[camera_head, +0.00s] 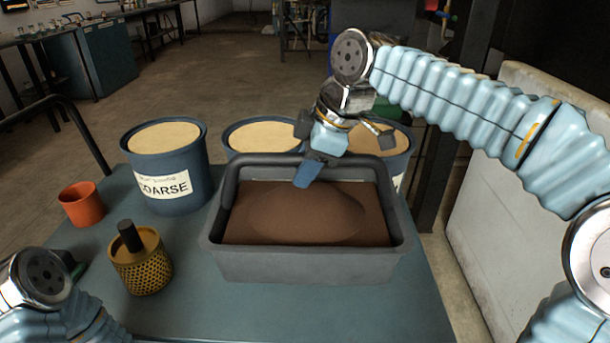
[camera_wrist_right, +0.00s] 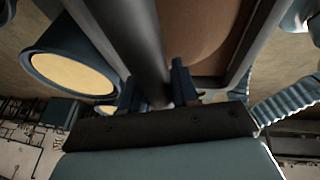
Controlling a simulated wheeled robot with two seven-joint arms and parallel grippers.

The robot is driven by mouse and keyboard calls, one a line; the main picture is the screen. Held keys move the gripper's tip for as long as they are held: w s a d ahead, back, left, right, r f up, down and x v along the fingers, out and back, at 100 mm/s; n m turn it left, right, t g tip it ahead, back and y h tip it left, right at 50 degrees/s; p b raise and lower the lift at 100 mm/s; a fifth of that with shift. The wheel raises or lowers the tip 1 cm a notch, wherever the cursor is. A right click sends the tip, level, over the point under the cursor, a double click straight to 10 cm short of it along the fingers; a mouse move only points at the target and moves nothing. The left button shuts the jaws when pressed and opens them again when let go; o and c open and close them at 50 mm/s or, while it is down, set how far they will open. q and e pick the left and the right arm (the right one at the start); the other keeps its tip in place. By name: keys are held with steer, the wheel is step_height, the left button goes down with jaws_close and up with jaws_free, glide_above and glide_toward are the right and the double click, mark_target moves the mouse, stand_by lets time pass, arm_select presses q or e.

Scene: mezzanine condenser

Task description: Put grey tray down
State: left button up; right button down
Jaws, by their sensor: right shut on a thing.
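The grey tray (camera_head: 305,262) is a deep tub filled with brown granular material, with a raised bar handle (camera_head: 240,166) along its far side. It looks level over the front right of the blue-green table; I cannot tell whether its base touches the tabletop. My right gripper (camera_head: 310,170) reaches down from behind and is shut on the handle. In the right wrist view the dark handle (camera_wrist_right: 140,45) runs between the two fingers (camera_wrist_right: 158,88). My left arm shows at the lower left, but its gripper fingers are not in view.
A blue bucket labelled COARSE (camera_head: 165,185) and two similar buckets (camera_head: 262,134) (camera_head: 375,138) stand behind the tray. An orange cup (camera_head: 80,204) and a yellow perforated canister (camera_head: 140,262) stand to its left. Bare tabletop (camera_head: 200,305) shows at the front left.

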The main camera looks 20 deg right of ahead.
step_height(320, 180, down, 7)
steer(key=w, duration=0.2)
steer(key=shift+w+d+r, duration=0.2)
steer(key=shift+w+d, duration=0.05)
steer(key=shift+d, duration=0.05)
steer(key=c, duration=0.8)
jaws_free()
steer(key=shift+s+f, duration=0.1)
steer(key=shift+f, duration=0.05)
steer(key=shift+c, duration=0.2)
steer(key=v, duration=1.2)
steer(key=shift+s+p, duration=0.1)
steer(key=shift+p, duration=0.3)
